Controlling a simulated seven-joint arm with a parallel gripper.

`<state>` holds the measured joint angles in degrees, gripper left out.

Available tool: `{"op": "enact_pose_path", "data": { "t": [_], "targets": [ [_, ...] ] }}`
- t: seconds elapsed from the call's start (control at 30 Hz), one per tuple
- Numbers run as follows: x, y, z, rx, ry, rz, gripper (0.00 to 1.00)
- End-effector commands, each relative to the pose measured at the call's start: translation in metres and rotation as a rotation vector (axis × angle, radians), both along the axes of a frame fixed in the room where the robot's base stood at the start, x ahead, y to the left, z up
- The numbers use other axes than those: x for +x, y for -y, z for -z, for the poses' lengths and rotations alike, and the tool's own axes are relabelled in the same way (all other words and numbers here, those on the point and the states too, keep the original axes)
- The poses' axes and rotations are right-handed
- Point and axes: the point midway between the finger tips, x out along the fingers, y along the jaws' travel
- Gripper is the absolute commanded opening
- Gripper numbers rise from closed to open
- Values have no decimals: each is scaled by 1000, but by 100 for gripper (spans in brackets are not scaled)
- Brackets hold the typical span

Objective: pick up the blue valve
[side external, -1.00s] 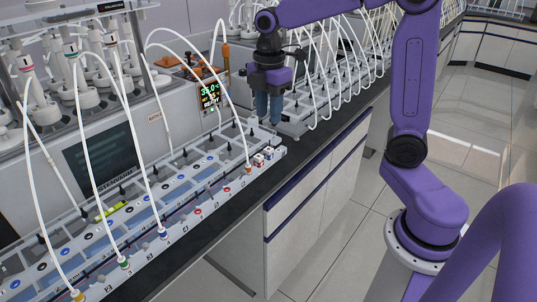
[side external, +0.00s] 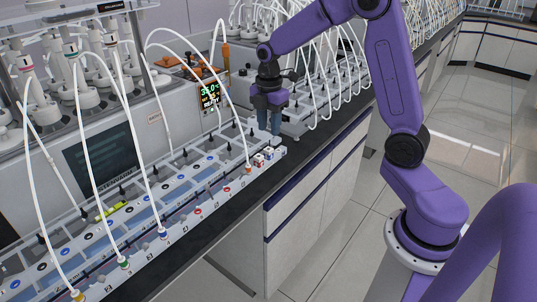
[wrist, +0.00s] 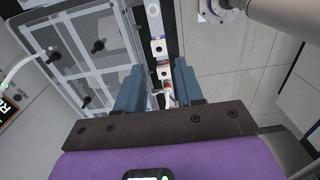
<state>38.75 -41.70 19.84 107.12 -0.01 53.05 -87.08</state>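Two small white blocks with coloured marks stand at the right end of the rack in the side view. The nearer block (side external: 258,160) has reddish marks and the farther block (side external: 268,153) looks bluish, but they are too small to be sure which is the blue valve. A blue-tipped tube fitting (side external: 163,233) sits on the rack's front row. My gripper (side external: 269,123) points down, above and behind the blocks. In the wrist view my gripper (wrist: 160,88) is open, with nothing held.
The long rack (side external: 85,240) carries arching white tubes, some close to my gripper. A display unit (side external: 211,95) stands to the gripper's left. More tubed racks line the counter behind. A bare dark strip of counter (side external: 215,215) runs along the front edge.

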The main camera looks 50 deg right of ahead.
Motion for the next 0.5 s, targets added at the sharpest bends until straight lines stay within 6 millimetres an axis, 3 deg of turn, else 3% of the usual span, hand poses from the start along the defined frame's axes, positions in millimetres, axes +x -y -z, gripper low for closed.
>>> {"op": "enact_pose_path", "data": {
  "t": [0.1, 0.37, 0.5],
  "targets": [
    [-1, 0, 16, 0, -4, 0, 37],
    [0, 0, 33, 0, -3, 1, 37],
    [0, 0, 53, 0, -5, 1, 37]
  ]
}}
